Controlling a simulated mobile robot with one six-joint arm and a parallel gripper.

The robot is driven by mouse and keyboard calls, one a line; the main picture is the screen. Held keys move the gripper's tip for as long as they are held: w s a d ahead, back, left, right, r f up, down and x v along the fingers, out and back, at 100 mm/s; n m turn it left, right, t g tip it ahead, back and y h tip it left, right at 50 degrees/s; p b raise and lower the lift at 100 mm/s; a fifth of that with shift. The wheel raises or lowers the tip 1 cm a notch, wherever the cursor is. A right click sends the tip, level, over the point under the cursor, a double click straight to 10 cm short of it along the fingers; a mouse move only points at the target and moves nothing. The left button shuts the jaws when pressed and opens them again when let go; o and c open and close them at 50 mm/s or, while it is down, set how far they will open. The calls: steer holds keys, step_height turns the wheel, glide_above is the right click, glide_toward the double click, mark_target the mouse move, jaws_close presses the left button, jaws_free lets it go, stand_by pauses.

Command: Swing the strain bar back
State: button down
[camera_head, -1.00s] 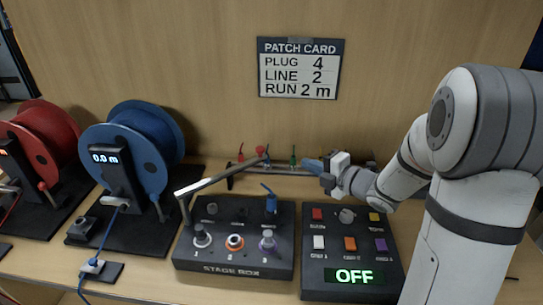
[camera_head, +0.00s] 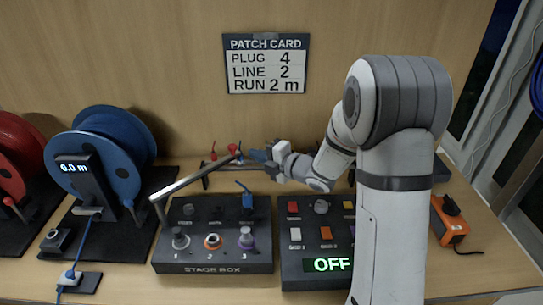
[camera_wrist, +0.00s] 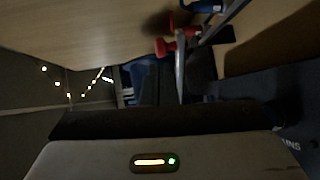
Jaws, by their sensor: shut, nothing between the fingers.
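The strain bar (camera_head: 195,178) is a silver bar on the stage box (camera_head: 213,268). It joins a post at the box's left edge and slants up and right over the box's back part, its dark end toward the back rail.
Coloured plugs stand on a rail (camera_head: 218,165) behind the boxes. A control box (camera_head: 290,270) showing OFF stands right of the stage box, partly behind my arm. A blue reel (camera_head: 115,150) and red reel (camera_head: 15,150) stand left. The patch card (camera_head: 266,63) hangs on the wall.

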mark_target(236, 149)
steer(key=shift+p+x, duration=0.6)
steer(key=shift+x, duration=2.15)
